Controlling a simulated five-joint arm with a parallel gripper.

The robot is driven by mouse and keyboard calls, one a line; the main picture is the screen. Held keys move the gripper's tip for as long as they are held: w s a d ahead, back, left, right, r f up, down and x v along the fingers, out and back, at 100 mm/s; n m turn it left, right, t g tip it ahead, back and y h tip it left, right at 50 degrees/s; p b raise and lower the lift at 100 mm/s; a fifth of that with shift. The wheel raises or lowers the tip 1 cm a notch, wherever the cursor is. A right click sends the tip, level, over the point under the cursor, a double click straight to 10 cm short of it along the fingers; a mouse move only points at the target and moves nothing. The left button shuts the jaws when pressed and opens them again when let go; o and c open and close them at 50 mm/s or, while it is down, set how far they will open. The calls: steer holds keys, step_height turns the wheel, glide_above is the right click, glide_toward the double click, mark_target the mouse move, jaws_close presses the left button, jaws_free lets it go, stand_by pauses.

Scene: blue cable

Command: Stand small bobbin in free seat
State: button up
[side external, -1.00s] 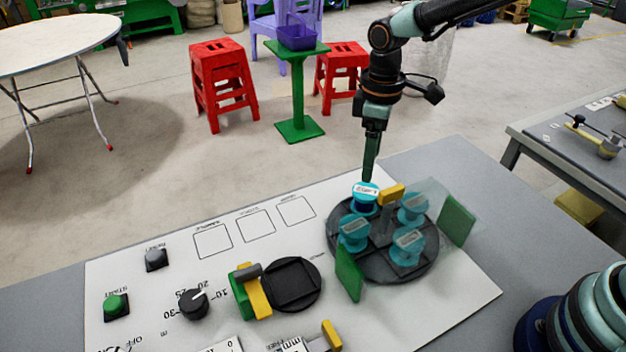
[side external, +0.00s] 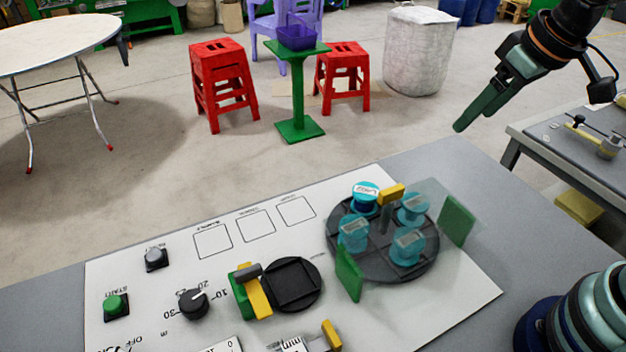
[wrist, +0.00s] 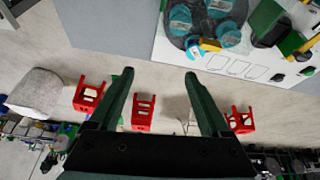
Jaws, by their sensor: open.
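The bobbins are teal with white labels and stand on a dark round carousel (side external: 375,262) with dividers. One bobbin (side external: 366,196) with a dark blue winding stands at the back left, beside a yellow block. Other teal bobbins (side external: 353,232) stand in the other places, some behind clear panels. The carousel also shows at the top of the wrist view (wrist: 178,36). I cannot tell which bobbin is the small one. My gripper (side external: 472,118) is open and empty, raised right of and behind the carousel. Its two fingers are spread apart in the wrist view (wrist: 160,80).
A round black holder (side external: 292,284) with a square recess lies left of the carousel, beside a yellow and green clamp (side external: 250,292). Green upright plates (side external: 456,220) flank the carousel. Three outlined squares on the white board (side external: 255,225) are empty.

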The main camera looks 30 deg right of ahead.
steer(key=shift+s+d+m+t, duration=0.2)
steer(key=shift+s+d+m, duration=0.15)
steer(key=shift+s, duration=0.15)
steer(key=shift+s+d+m+t, duration=0.2)
steer(key=shift+s+d+m, duration=0.15)
steer(key=shift+s, duration=0.15)
